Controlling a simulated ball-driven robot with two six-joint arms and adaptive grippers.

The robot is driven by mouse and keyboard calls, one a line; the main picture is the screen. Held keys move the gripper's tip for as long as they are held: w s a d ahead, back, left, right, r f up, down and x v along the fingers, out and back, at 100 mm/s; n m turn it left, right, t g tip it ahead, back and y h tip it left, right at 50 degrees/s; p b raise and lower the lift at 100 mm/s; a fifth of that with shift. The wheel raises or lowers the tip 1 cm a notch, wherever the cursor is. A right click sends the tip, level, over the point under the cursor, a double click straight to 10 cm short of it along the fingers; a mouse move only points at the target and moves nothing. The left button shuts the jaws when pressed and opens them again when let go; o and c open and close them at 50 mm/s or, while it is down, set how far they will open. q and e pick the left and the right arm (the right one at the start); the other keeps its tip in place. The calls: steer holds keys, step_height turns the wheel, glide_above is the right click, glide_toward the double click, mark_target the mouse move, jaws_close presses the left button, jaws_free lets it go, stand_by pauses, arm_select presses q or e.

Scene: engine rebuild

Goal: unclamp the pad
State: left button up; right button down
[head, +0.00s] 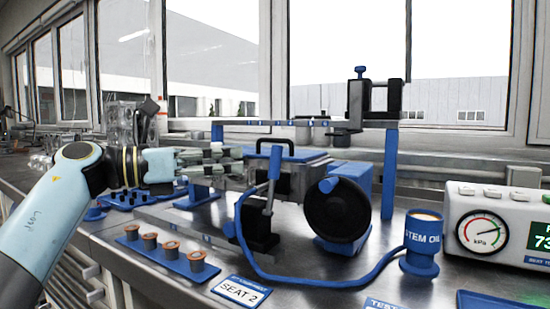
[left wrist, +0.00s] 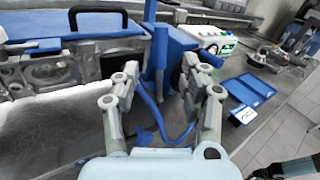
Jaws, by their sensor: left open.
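A blue-gripped clamp lever (head: 274,162) stands upright at the front of the engine part (head: 298,178), above a black block that looks like the pad (head: 256,230). A blue hose runs from this area. My left gripper (head: 240,161) comes in from the left, open and empty, its fingertips close to the lever. In the left wrist view, its fingers (left wrist: 160,72) spread with an upright blue piece (left wrist: 158,50), probably the lever, beyond and between them. Contact cannot be told. The pad is not clearly seen there. My right gripper is not in view.
A stem oil cup (head: 422,240) and a gauge box (head: 500,225) stand at the right. A blue strip with several orange-topped cups (head: 168,256) and a "SEAT 2" label (head: 240,291) lie in front. A black round part (head: 338,210) sits right of the lever.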

mark_target(276, 158)
arm_select(q)
steer(key=x, duration=1)
steer(key=shift+d, duration=0.1)
jaws_close()
